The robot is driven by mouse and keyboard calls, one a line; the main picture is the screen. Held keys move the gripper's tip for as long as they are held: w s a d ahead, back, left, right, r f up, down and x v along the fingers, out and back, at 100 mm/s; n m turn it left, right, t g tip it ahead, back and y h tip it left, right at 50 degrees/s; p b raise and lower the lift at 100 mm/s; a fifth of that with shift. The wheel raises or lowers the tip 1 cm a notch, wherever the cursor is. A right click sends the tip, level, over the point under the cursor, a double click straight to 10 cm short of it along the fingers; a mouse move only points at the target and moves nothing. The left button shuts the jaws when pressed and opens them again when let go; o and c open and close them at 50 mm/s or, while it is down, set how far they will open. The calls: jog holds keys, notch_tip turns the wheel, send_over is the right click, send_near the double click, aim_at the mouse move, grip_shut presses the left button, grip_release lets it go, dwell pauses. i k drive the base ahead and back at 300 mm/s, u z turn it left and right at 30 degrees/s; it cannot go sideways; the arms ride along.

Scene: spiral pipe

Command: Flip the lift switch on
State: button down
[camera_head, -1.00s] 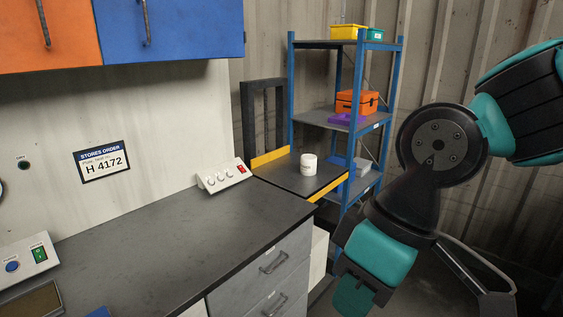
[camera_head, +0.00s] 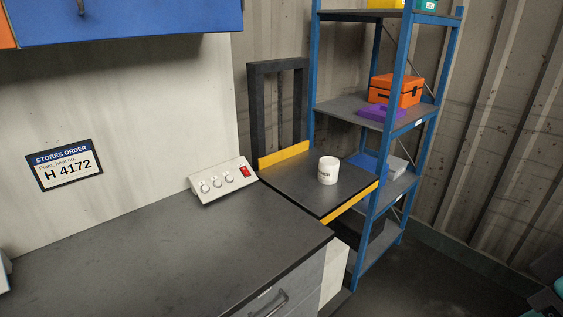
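A white sloped control box (camera_head: 222,190) stands at the back of the grey counter, against the wall. It has several round knobs and a red rocker switch (camera_head: 245,171) at its right end. I cannot read any label by the switch or tell which way it is set. To its right is a dark lift platform (camera_head: 312,198) with yellow edges, in front of a black upright frame (camera_head: 256,110). A white cup-like container (camera_head: 328,171) stands upright on the platform. My gripper is not in view; only a bit of my arm shows at the lower right edge.
The grey counter (camera_head: 150,250) is clear in front of the control box. A drawer handle (camera_head: 268,303) juts out below its front edge. A blue shelf rack (camera_head: 358,200) holds an orange case (camera_head: 396,91) and a purple item (camera_head: 384,113). Dark floor is open at the lower right.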

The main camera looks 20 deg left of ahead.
aim_at(245, 171)
jog(key=u, duration=0.1)
jog(key=i, duration=0.65)
jog(key=u, duration=0.9)
jog(key=i, duration=0.5)
jog(key=u, duration=0.65)
